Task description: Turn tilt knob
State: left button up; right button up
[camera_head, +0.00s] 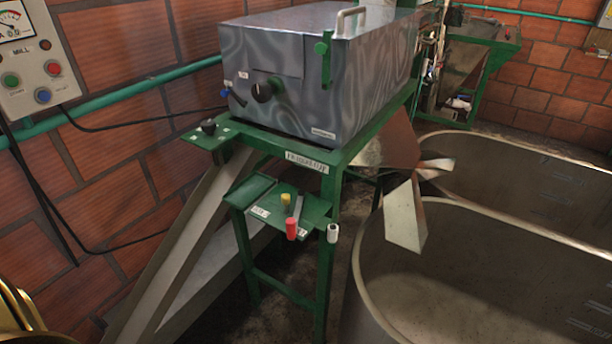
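Several knobs show, and their labels are too small to read, so I cannot tell which is the tilt knob. Another black knob (208,126) stands on a green plate (222,138) below.
A control box (38,60) with a dial and buttons is at upper left on the brick wall (120,130). A sloping metal chute (190,240) runs down left of the green stand. Large metal tanks (470,270) fill the right.

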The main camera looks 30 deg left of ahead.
aim_at(208, 126)
jog(key=u, duration=1.5)
